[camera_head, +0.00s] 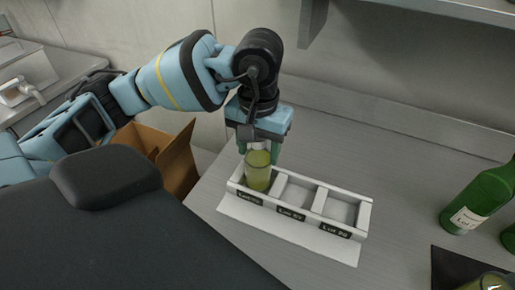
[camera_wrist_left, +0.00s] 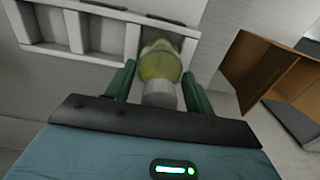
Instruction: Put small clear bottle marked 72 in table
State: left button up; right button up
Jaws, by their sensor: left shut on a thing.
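My left gripper (camera_head: 259,150) points down over the left end of a white rack and is shut on a small clear bottle (camera_head: 258,172) with yellow-green contents. The bottle is upright at the rack's left compartment; I cannot tell whether it rests on the floor of it. In the left wrist view the bottle (camera_wrist_left: 160,66) sits between the green fingers (camera_wrist_left: 159,88). No number on the bottle can be read. The grey table (camera_head: 400,170) carries the rack. My right gripper is not in view.
The white rack (camera_head: 288,218) has three labelled compartments; the middle and right ones are empty. A green bottle (camera_head: 482,198) stands at the right, near a dark mat (camera_head: 450,262) with another vessel. A cardboard box (camera_head: 175,160) is left of the table. A shelf edge is above.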

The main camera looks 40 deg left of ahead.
pick_arm(q)
jog(key=shift+f, duration=0.45)
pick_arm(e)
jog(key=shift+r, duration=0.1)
pick_arm(q)
jog(key=shift+f, duration=0.1)
jog(key=o, duration=1.6)
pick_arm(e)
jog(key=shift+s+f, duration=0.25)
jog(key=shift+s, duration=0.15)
